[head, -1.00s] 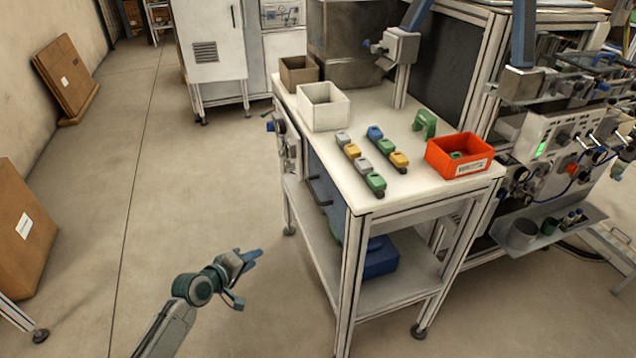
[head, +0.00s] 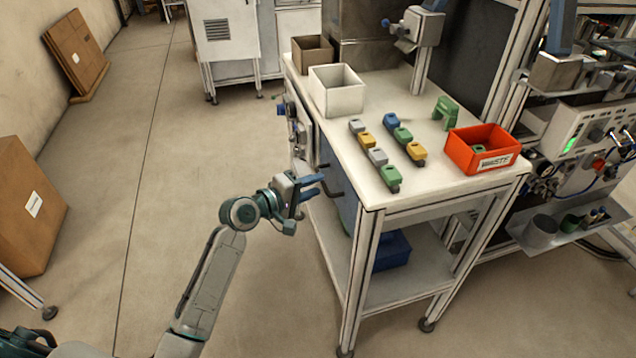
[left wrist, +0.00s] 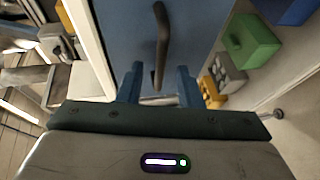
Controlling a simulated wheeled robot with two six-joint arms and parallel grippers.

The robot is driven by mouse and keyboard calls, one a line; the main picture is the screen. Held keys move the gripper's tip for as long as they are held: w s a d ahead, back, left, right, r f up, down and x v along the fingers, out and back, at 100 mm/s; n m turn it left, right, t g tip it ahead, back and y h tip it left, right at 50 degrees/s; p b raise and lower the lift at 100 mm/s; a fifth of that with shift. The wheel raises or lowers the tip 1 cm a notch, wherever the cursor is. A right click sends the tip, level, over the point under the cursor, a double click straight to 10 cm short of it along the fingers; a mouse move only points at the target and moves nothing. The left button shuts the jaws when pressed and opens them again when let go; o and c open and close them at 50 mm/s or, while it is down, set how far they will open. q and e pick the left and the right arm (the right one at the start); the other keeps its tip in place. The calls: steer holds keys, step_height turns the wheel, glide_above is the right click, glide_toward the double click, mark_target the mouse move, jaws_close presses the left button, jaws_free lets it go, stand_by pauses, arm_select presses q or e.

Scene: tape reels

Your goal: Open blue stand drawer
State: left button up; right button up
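The blue drawer front (head: 347,205) is set in the left side of the white-topped stand, under the tabletop. It also fills the upper middle of the left wrist view (left wrist: 200,28). Its dark bar handle (left wrist: 161,42) runs up the picture there, and the drawer looks shut. My left gripper (head: 314,186) is at the stand's left side, close to the handle. In the left wrist view its two blue fingers (left wrist: 159,84) are apart, with the handle's near end between them. I cannot tell if they touch it. My right gripper is not in view.
The tabletop (head: 370,185) holds a white bin (head: 336,92), a brown bin (head: 312,55), several coloured blocks and a red waste bin (head: 470,160). A blue case (head: 392,250) lies on the lower shelf.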

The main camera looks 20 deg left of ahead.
arm_select(q)
steer(key=shift+x, duration=1.1)
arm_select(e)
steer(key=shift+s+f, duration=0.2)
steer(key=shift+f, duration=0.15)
arm_select(q)
steer(key=shift+a, duration=0.1)
jaws_close()
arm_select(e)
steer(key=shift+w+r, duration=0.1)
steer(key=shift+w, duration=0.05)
